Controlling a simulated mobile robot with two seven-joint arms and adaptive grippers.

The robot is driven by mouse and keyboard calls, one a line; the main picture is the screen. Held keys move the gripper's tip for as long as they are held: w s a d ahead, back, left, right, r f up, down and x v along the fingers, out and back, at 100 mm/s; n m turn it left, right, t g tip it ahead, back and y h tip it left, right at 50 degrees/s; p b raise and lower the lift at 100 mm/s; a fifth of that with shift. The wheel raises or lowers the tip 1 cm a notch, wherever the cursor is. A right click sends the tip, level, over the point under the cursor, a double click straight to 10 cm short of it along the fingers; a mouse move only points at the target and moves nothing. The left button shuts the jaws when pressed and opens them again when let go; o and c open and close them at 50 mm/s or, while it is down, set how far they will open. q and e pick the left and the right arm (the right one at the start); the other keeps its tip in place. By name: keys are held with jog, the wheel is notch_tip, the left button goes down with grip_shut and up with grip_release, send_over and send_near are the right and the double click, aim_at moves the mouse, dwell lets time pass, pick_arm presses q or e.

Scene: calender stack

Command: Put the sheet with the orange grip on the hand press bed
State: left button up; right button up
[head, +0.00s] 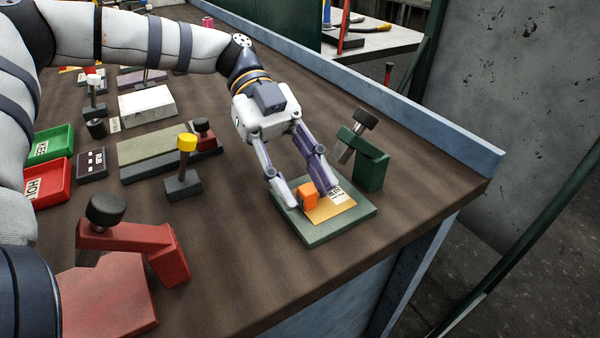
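The sheet (338,208) is a small yellow-orange plate with an orange block grip (309,196) and a white printed label. It lies on the flat green bed (322,236) in front of a green press frame (370,172) with a black knob, near the table's right edge. My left gripper (309,194) reaches down over the bed, one finger on each side of the orange grip. The fingertips are close to the grip; whether both touch it cannot be made out. My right gripper is not in view.
A red press (168,255) with a black knob stands at the front left. A yellow-knobbed stamp (183,183), a long green block (160,150), a red tray (50,183) and a green tray (52,146) stand left. A raised blue-grey rim (440,135) runs along the back.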

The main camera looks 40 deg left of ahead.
pick_arm(q)
jog(key=b+v, duration=0.1)
jog(key=v, duration=1)
jog(key=shift+f+b, duration=0.15)
jog(key=shift+b, duration=0.25)
jog(key=shift+w+a+r, duration=0.15)
jog(key=shift+a+r, duration=0.25)
jog(key=shift+r, duration=0.05)
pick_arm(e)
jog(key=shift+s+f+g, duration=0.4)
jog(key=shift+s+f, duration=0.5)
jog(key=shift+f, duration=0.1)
